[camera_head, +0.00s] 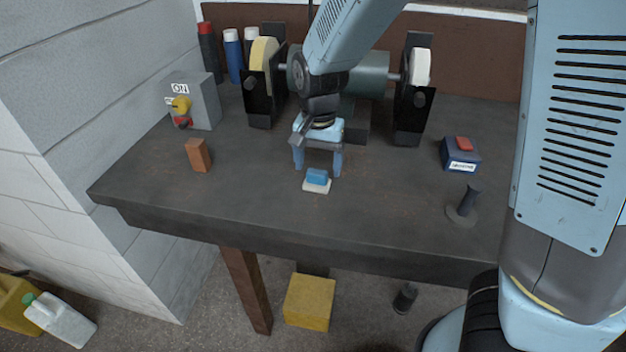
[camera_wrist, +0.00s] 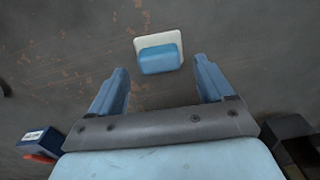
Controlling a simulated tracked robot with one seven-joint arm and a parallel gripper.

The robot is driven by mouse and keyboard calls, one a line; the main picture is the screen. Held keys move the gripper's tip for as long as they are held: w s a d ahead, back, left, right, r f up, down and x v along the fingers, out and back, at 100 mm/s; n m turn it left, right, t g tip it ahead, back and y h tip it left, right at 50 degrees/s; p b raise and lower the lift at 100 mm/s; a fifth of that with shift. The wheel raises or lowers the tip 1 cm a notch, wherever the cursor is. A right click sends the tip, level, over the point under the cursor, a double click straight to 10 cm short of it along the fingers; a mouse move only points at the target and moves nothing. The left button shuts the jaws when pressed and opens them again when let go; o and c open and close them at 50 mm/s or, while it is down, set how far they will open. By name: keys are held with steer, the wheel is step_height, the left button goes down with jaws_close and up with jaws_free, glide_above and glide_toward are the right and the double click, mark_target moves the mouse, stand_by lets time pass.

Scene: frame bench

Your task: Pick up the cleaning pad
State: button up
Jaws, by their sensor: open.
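The cleaning pad (camera_head: 317,181) lies on the dark workbench (camera_head: 240,200) near its front middle. It has a white base and a blue block on top. My gripper (camera_head: 319,172) is above the bench, just behind the pad in the head view, with its two blue fingers apart and nothing between them. In the wrist view the pad (camera_wrist: 160,55) lies beyond the fingertips, about midway between their lines. The open fingers of my gripper (camera_wrist: 163,76) point towards it. The gap in height between fingers and pad is hard to judge.
A bench grinder (camera_head: 368,75) stands behind my gripper. A grey switch box (camera_head: 195,100) and a brown block (camera_head: 198,155) are on the left. A blue box with a red top (camera_head: 460,155) and a dark upright handle (camera_head: 467,203) are on the right. The bench around the pad is clear.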

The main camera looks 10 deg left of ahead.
steer(key=shift+f, duration=1.3)
steer(key=c, duration=0.9)
